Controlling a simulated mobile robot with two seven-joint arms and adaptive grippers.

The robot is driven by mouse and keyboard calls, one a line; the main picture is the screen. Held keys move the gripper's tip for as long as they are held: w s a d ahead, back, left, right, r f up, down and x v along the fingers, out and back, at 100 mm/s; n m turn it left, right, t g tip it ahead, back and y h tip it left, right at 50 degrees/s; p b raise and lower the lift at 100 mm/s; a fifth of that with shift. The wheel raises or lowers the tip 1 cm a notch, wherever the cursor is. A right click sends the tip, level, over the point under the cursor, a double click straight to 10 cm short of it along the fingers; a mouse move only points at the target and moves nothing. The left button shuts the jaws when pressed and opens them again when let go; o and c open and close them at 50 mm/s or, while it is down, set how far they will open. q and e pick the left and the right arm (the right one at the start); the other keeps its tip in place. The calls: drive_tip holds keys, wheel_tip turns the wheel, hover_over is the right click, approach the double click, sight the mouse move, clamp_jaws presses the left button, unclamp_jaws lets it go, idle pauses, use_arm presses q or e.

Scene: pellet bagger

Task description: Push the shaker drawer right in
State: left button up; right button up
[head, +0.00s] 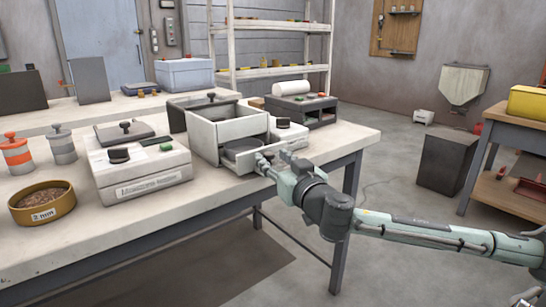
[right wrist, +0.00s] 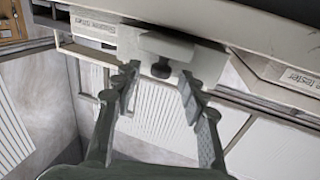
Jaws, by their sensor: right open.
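The shaker (head: 205,140) is a pale box on the bench in the middle of the head view. Its drawer (head: 236,163) stands out toward the bench's front edge, with a round grey pan (head: 243,146) inside. My right gripper (head: 268,162) is at the drawer's front, partly overlapping it. In the right wrist view my right gripper (right wrist: 158,88) is open, its fingers on either side of a dark knob (right wrist: 161,68) on a pale front. I cannot tell whether they touch it. My left gripper is not in view.
A white tester box (head: 140,168) stands left of the shaker. A tan bowl of pellets marked 2 mm (head: 42,203) is at the near left. A dark unit with a white roll (head: 292,88) and buttons stands behind to the right. Floor right of the bench is mostly clear.

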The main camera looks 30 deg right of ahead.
drive_tip(key=shift+w, duration=0.4)
clamp_jaws()
